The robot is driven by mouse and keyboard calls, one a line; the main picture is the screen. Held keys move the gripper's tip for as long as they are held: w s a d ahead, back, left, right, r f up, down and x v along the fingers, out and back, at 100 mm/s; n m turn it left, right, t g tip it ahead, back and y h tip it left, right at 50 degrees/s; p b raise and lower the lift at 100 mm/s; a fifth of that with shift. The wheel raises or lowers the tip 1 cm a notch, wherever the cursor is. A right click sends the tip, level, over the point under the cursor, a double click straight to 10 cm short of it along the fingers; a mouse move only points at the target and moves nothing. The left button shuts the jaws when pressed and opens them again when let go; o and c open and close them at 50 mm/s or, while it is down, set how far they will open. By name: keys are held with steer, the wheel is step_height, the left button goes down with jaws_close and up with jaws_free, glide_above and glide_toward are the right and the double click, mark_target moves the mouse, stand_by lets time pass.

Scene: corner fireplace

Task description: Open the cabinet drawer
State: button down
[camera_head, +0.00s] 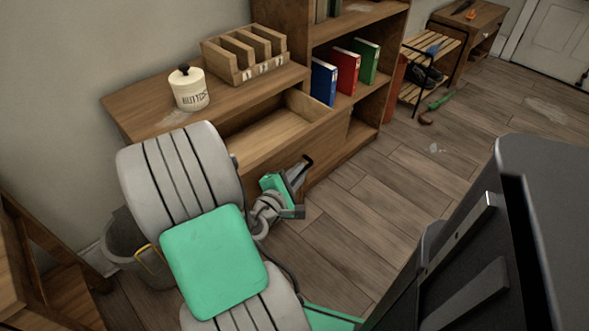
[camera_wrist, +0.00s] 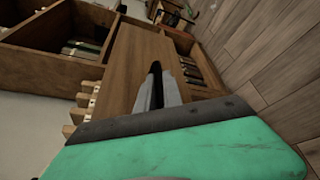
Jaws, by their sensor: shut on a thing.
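The wooden cabinet (camera_head: 140,105) stands against the wall in the head view. Its drawer (camera_head: 325,140) is pulled out, with its empty-looking inside showing below the cabinet top. My gripper (camera_head: 303,166), with a green and grey body, is at the drawer's front face, shut on the dark drawer handle (camera_head: 308,160). My arm covers the left part of the drawer. In the wrist view the gripper's dark fingers (camera_wrist: 156,88) are close together against a brown wooden panel (camera_wrist: 135,65); the handle is hard to make out there.
A white canister (camera_head: 189,92) and a wooden organizer (camera_head: 245,58) stand on the cabinet top. A shelf with blue, red and green binders (camera_head: 345,73) adjoins on the right. A grey bin (camera_head: 125,240) is at the left. Plank floor (camera_head: 385,185) in front of the drawer is clear.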

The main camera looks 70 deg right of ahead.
steer(key=c, duration=1.5)
jaws_free()
steer(key=shift+w+a, duration=0.15)
steer(key=shift+a, duration=0.25)
steer(key=s+p+v, duration=0.1)
steer(key=v, duration=0.5)
steer(key=shift+w+a+r, duration=0.15)
steer(key=shift+w+a, duration=0.3)
steer(key=shift+s, duration=0.1)
